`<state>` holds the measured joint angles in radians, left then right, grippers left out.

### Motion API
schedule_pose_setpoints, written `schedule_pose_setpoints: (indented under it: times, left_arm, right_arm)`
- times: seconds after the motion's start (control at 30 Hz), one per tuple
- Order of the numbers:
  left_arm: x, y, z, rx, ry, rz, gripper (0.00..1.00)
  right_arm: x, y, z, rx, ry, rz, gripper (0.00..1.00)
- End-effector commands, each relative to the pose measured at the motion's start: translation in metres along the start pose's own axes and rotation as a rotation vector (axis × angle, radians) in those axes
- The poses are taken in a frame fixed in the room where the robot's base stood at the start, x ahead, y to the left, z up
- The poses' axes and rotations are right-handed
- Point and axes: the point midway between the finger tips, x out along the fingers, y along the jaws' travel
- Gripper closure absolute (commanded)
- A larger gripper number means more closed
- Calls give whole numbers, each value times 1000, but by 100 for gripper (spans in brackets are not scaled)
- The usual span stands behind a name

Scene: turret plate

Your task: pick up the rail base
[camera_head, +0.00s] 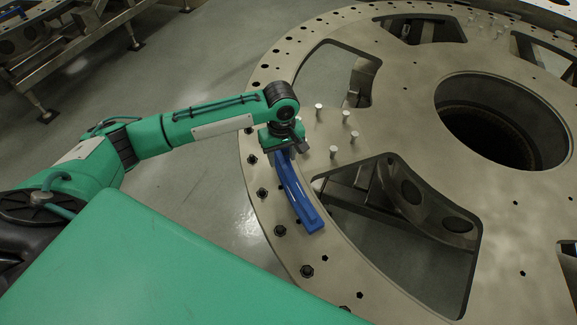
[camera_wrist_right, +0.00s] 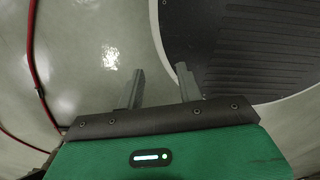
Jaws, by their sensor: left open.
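The rail base, a blue curved bar (camera_head: 299,201), lies along the rim of the round turret plate (camera_head: 262,212) in the head view. My left gripper (camera_head: 284,154) is over the upper end of the blue bar and hides that end. It is open; I cannot tell whether its fingers touch the bar. My right gripper (camera_wrist_right: 160,84) shows in the right wrist view, with its two grey fingers apart and nothing between them. It is away from the blue bar, which does not show in that view.
Several light pins (camera_head: 333,151) stand on the plate to the right of my left gripper. Dark bolts (camera_head: 280,230) and holes line the rim near the bar. A large cut-out (camera_head: 400,260) opens in the plate right of the bar. A metal frame (camera_head: 60,50) stands at upper left.

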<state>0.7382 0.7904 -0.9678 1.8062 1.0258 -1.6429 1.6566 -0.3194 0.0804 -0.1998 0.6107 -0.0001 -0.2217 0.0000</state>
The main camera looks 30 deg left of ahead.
Motion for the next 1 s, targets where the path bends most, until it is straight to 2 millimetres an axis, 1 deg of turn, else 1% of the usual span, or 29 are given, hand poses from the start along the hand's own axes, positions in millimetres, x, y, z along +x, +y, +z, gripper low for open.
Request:
schedule_pose_setpoints:
  times: [0.07,0.17,0.23,0.33,0.4,0.5,0.6,0.77,0.8,0.87,1.0]
  left_arm:
    - [5,0,0,-1,1,-1,55]
    - [10,0,0,0,1,0,55]
    - [17,0,1,0,0,-2,55]
    - [32,1,2,-1,-1,-3,55]
    - [44,2,2,0,0,-3,55]
    - [55,2,1,1,1,-1,55]
    - [60,2,1,1,1,0,55]
    - [60,2,1,1,2,1,55]
    - [60,2,1,1,2,1,59]
    - [60,2,1,1,2,1,71]
    - [60,2,1,1,2,1,98]
  right_arm:
    - [-1,1,-4,0,5,1,64]
    - [-4,3,-18,0,22,3,64]
    - [-9,5,-29,0,36,5,64]
    - [-18,6,-37,0,47,6,64]
    - [-20,6,-37,0,46,6,64]
    - [-22,5,-33,0,41,5,64]
    - [-22,4,-27,0,34,4,64]
    - [-22,2,-20,0,25,2,64]
    - [-22,2,-20,0,24,2,64]
    - [-22,2,-20,0,24,2,64]
    - [-22,2,-21,0,25,2,64]
